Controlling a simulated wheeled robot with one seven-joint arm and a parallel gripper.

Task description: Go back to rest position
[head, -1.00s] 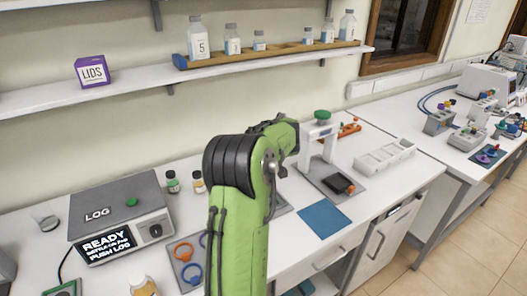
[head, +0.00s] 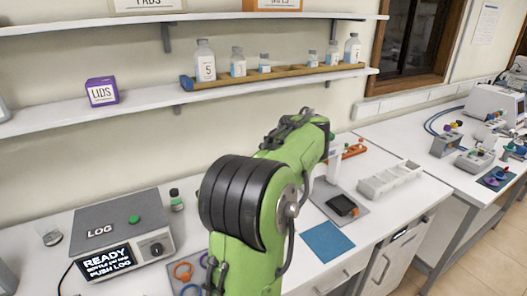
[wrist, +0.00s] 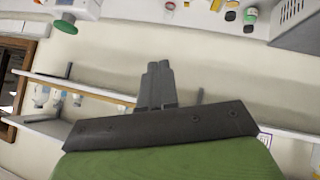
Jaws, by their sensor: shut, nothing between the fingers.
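My gripper (wrist: 158,82) shows in the wrist view with its two grey fingers together and nothing between them. It points toward the pale wall and touches nothing that I can see. The wrist picture is turned over, with the bench along its top edge and the shelf lower down. In the head view my green arm rises over the bench in the middle, and its end is hidden behind the arm.
A log device (head: 122,240) with a lit screen stands at the left of the bench. A blue mat (head: 327,242) and a white compartment tray (head: 390,180) lie to the right. Bottles stand on a wooden rack (head: 280,76) on the shelf, beside a purple lids box (head: 101,91).

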